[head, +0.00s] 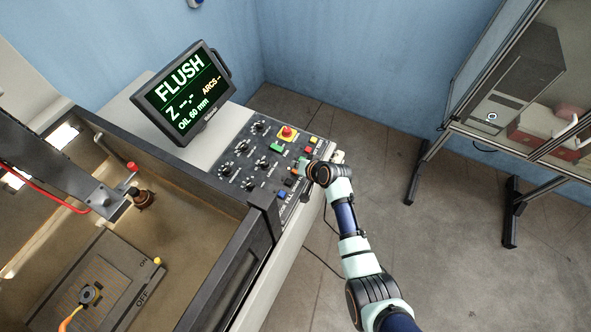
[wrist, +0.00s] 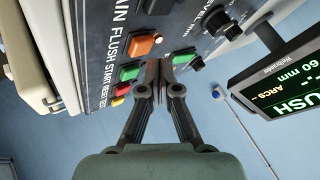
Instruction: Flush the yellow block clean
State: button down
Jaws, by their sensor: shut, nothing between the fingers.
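My gripper (wrist: 160,68) is shut and empty, its fingertips close to the control panel (wrist: 195,15). In the wrist view they are between a green button (wrist: 130,72) and another green button (wrist: 184,57), below an orange button (wrist: 143,45). I cannot tell whether they touch the panel. The display (head: 183,92) reads FLUSH, with OIL 60 mm and dashes for Z and ARCS. In the tank, a dark fitting (head: 91,294) with an orange hose sits on a grey plate (head: 120,265). I cannot clearly make out a yellow block.
The tank's dark front wall (head: 222,280) rises left of my arm.

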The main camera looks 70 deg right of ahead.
jog(key=shift+f+b, duration=0.3)
jog(key=shift+f, duration=0.1)
jog(key=shift+f+b, duration=0.4)
jog(key=shift+f, duration=0.1)
dwell(0.6)
jog(key=shift+r, duration=0.15)
jog(key=shift+r+p, duration=0.75)
jog(key=shift+p, duration=0.1)
notch_tip(320, 180, up, 5)
jog(key=p, duration=0.4)
jog(key=shift+r+p, duration=0.1)
jog(key=shift+p, duration=0.25)
dwell(0.4)
